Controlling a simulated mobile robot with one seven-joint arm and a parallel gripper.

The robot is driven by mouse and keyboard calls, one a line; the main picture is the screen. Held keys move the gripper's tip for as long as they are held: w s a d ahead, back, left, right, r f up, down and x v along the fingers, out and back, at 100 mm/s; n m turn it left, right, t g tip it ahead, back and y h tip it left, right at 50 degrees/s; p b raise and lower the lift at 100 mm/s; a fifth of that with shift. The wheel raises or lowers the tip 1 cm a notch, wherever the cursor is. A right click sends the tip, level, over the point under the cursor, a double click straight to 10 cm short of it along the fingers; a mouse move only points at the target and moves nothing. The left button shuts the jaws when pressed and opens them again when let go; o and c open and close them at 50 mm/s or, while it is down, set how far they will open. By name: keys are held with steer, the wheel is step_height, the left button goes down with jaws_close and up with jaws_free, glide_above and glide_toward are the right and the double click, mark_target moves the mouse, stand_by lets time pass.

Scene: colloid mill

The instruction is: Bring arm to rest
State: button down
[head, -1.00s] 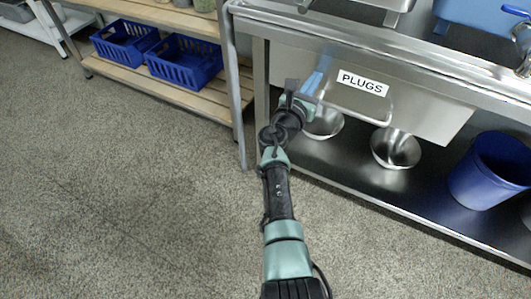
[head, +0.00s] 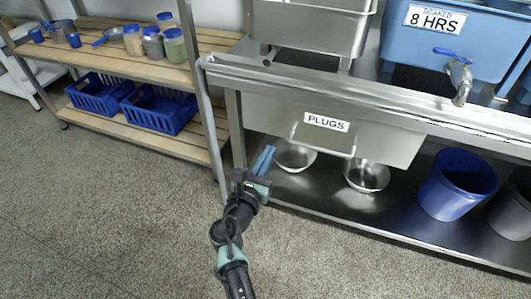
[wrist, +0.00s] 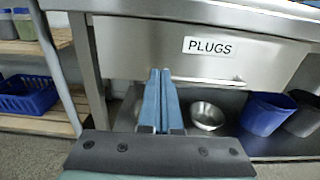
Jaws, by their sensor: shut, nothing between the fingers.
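My gripper (head: 264,160) is at the end of my outstretched arm, low in front of the steel bench. In the wrist view its two blue fingers (wrist: 161,100) are together with nothing between them. The fingers point toward the steel drawer labelled PLUGS (head: 325,134), which also shows in the wrist view (wrist: 210,62). The drawer appears shut. I cannot tell the exact gap between the fingertips and the bench.
Metal bowls (head: 367,175) and a blue bucket (head: 457,184) stand on the bench's lower shelf. A blue tub (head: 490,42) with a tap is above. A wooden rack (head: 197,84) with jars and blue baskets (head: 160,108) is at left. The floor (head: 110,210) in front is clear.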

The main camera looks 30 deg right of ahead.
steer(key=a+r+m+t+y, duration=0.15)
steer(key=a+r+m, duration=0.35)
steer(key=r, duration=0.6)
steer(key=w+a+r+m+t+y, duration=0.1)
steer(key=a+r+m+t, duration=0.2)
steer(key=r+m, duration=0.6)
steer(key=a+r+m+t+y, duration=0.2)
steer(key=a+r+m, duration=0.25)
steer(key=r, duration=0.75)
steer(key=s+a+r+m+t+y+p, duration=0.1)
steer(key=s+a+r+m+t+y, duration=0.4)
steer(key=s+r, duration=0.55)
steer(key=s+a+r+m+t+y+p, duration=0.1)
steer(key=s+a+r+m+t+y, duration=0.25)
steer(key=s+a+r, duration=0.75)
steer(key=w+d+r+p, duration=0.1)
steer(key=r+p, duration=1.2)
steer(key=r, duration=0.1)
steer(key=w+d+r+p, duration=0.2)
steer(key=r+p, duration=1.2)
steer(key=r, duration=0.1)
steer(key=shift+w+d+r+n+t+y, duration=0.2)
steer(key=shift+w+d+n+t+y, duration=0.05)
steer(key=shift+n+t+y, duration=0.15)
